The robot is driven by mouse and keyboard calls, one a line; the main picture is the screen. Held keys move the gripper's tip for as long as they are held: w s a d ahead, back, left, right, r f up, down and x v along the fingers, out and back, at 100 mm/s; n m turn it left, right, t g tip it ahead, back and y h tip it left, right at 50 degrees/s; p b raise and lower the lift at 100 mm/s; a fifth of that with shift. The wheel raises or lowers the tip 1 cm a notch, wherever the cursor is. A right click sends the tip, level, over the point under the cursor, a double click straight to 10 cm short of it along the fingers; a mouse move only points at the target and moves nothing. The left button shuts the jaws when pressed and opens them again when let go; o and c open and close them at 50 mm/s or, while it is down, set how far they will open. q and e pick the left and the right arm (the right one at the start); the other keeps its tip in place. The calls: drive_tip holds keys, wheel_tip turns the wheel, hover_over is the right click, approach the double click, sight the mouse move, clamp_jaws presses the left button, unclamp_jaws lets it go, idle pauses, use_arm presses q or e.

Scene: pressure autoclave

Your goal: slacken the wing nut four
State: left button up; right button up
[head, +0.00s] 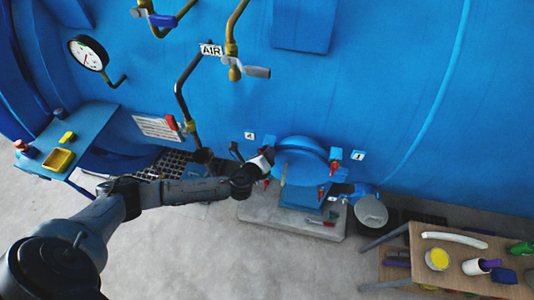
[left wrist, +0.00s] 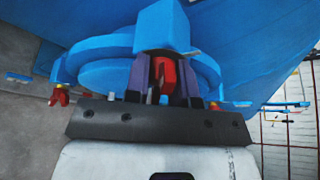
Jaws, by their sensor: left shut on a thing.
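The blue round hatch (head: 300,165) sits low on the big blue vessel, with red wing nuts around its rim. My left gripper (head: 266,160) is at the hatch's upper left edge, just below the small tag reading 4 (head: 249,135). In the left wrist view, the purple fingers of my left gripper (left wrist: 164,82) are shut on a red wing nut (left wrist: 164,70), wing nut four by the tag. A blue block of the hatch (left wrist: 162,28) stands just beyond it. The gripper hides this nut in the head view. My right gripper is not in view.
Another red wing nut (head: 335,166) sits at the hatch's right, near tag 1 (head: 358,155). A grey slab (head: 290,219) lies below the hatch. A wooden table (head: 460,270) with small items stands at lower right. A blue shelf (head: 85,135) with a yellow tray (head: 59,160) is at left.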

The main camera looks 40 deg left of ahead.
use_arm(q)
clamp_jaws()
drive_tip(key=shift+f+b, duration=0.25)
drive_tip(key=shift+b, duration=0.35)
drive_tip(key=n+t+b, duration=0.1)
drive_tip(key=n+b, duration=0.3)
drive_tip(key=b, duration=0.2)
drive_tip(key=n+t+b, duration=0.2)
drive_tip(key=n+b, duration=0.2)
drive_tip(key=b, duration=0.2)
drive_tip(key=n+t+b, duration=0.2)
drive_tip(key=n+b, duration=0.3)
drive_tip(key=b, duration=0.1)
drive_tip(key=n+b, duration=0.1)
drive_tip(key=n+y+b, duration=0.1)
drive_tip(key=n, duration=0.1)
drive_tip(key=n+t+b, duration=0.1)
drive_tip(key=shift+r+n+y, duration=0.25)
drive_tip(key=shift+n+y, duration=0.15)
drive_tip(key=shift+r+n+y+b, duration=0.1)
drive_tip(key=shift+n+y+b, duration=0.45)
drive_tip(key=shift+n, duration=0.55)
drive_tip(key=shift+r+n+y, duration=0.1)
drive_tip(key=shift+n+y, duration=0.15)
drive_tip(key=shift+n, duration=0.05)
drive_tip(key=o, duration=0.7)
unclamp_jaws()
drive_tip(key=shift+o, duration=0.2)
